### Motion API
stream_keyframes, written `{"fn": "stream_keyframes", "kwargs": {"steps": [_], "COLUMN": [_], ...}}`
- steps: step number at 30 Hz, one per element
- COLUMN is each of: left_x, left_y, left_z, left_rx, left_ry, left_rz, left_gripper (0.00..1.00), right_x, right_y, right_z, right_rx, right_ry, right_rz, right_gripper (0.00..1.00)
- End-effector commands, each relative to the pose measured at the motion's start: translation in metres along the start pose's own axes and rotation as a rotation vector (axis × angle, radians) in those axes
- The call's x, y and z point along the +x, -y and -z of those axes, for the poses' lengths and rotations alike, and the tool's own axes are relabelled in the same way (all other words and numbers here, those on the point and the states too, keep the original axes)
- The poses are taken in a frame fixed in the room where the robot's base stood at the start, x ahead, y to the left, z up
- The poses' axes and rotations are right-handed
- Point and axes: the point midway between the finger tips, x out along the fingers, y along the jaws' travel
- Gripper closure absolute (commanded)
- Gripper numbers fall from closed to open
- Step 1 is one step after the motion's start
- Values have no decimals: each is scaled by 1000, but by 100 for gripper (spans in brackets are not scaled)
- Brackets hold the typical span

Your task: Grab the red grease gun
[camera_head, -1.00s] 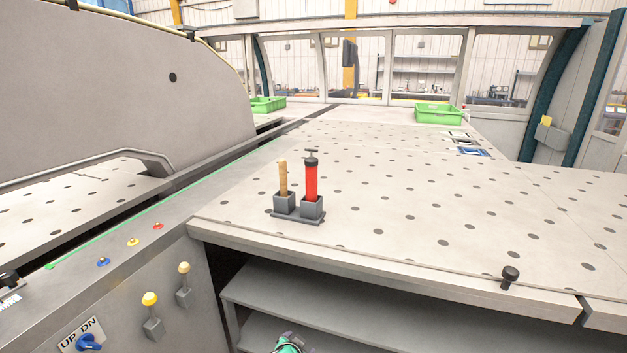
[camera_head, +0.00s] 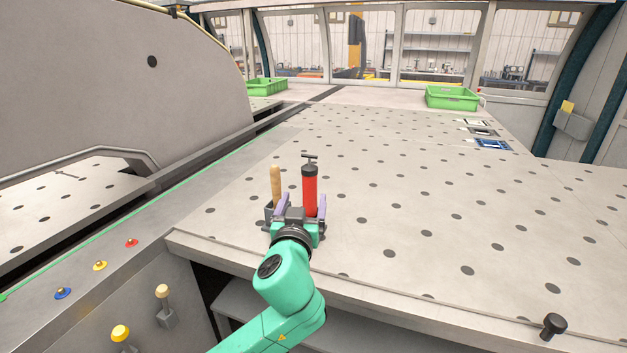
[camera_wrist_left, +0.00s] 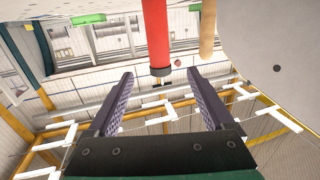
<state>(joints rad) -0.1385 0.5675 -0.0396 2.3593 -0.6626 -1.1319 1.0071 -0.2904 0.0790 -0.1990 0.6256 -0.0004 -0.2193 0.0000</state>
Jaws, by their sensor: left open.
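The red grease gun (camera_head: 310,192), with a dark cap and T-handle, stands upright in the double holder (camera_head: 268,210) on the perforated table. A wooden-handled tool (camera_head: 276,184) stands in the slot to its left. My left gripper (camera_head: 304,198) is open in front of the gun, its purple fingers pointing toward it and partly hiding the holder and the gun's lower end. In the left wrist view, which appears upside down, the grease gun (camera_wrist_left: 156,35) lies ahead between the open fingers (camera_wrist_left: 160,74); no contact shows. My right gripper is not in view.
The perforated table (camera_head: 400,190) is mostly clear to the right. Green bins stand at the back left (camera_head: 266,87) and back right (camera_head: 452,98). A black knob (camera_head: 553,326) is at the front right edge. A large grey machine housing (camera_head: 110,90) rises at the left.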

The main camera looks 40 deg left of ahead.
Motion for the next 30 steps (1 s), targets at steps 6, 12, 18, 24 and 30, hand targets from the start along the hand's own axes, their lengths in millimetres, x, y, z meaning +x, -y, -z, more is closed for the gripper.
{"fn": "stream_keyframes", "kwargs": {"steps": [6,12,18,24,30], "left_x": [23,76,102,137,145], "left_y": [1,1,0,-1,-1], "left_z": [8,8,7,7,2], "left_rx": [1,1,0,-2,-3], "left_ry": [-6,-6,-5,-5,-3], "left_rz": [2,2,1,2,0], "left_gripper": [14,14,14,14,14], "right_x": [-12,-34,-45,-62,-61], "right_y": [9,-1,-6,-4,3], "right_z": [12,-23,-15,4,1], "right_rx": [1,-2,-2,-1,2], "right_ry": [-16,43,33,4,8], "right_rz": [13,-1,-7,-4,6], "right_gripper": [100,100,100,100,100]}}
